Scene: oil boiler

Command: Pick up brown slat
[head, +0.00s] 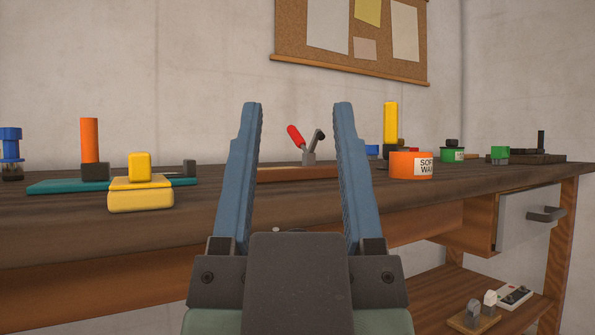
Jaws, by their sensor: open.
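My gripper (298,105) is open and empty, with its two blue fingers upright in the middle of the head view. Between the fingers, farther back on the dark wooden workbench (140,226), lies a flat reddish-brown slat (285,174). A red-handled toggle clamp (306,150) stands at the slat, seemingly on it. The fingers cover parts of the slat, and its right end is partly hidden behind the right finger. The gripper does not touch it.
Left on the bench are a yellow block (140,196), a teal plate (60,186), an orange cylinder (90,140) and a blue item (11,150). Right are an orange tin (411,165), a yellow cylinder (390,122) and a green tin (452,155). A drawer (530,218) hangs below.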

